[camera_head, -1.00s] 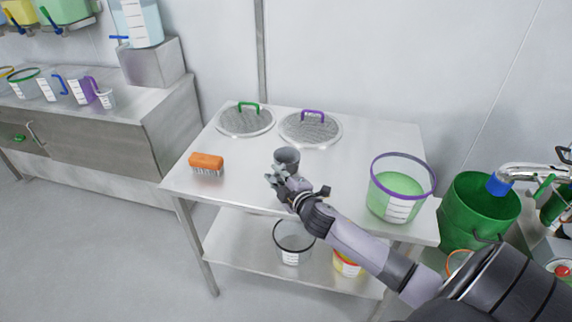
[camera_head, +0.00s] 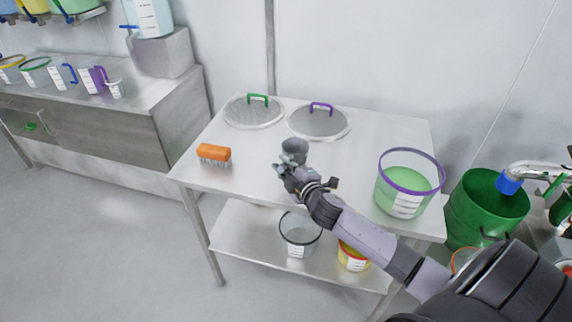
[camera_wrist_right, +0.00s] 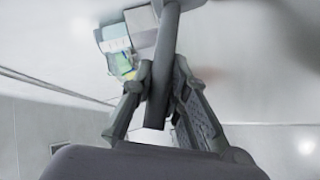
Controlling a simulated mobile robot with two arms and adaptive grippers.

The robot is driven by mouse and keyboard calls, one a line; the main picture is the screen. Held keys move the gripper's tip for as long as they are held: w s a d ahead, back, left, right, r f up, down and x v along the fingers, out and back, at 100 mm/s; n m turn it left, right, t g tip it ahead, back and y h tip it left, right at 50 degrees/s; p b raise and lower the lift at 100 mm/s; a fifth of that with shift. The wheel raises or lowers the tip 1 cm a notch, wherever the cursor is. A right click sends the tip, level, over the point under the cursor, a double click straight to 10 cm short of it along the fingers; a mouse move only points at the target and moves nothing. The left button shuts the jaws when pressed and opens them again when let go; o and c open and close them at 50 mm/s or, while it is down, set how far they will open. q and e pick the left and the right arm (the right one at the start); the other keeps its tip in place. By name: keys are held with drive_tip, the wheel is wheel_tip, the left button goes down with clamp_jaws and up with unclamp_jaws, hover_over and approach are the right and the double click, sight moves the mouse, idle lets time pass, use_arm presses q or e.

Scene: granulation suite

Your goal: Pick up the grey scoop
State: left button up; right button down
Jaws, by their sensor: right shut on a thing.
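The grey scoop (camera_head: 295,147) shows in the head view as a small grey cup over the middle of the steel table. My right gripper (camera_head: 286,164) is at its near side and shut on it. In the right wrist view, the scoop's dark grey handle (camera_wrist_right: 158,90) stands between the two fingers of my right gripper (camera_wrist_right: 157,85). The fingers hide part of the handle. I cannot tell how far the scoop is above the tabletop. My left gripper is not in view.
On the steel table (camera_head: 250,180) lie an orange brush (camera_head: 214,151), a green-handled lid (camera_head: 253,112) and a purple-handled lid (camera_head: 319,124). A purple-rimmed bucket of green powder (camera_head: 408,183) stands at the right. A green bin (camera_head: 484,212) is beyond it. The table's front left is clear.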

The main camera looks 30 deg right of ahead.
wheel_tip(320, 180, up, 19)
drive_tip(key=shift+r+p, duration=0.2)
drive_tip(key=shift+p, duration=0.25)
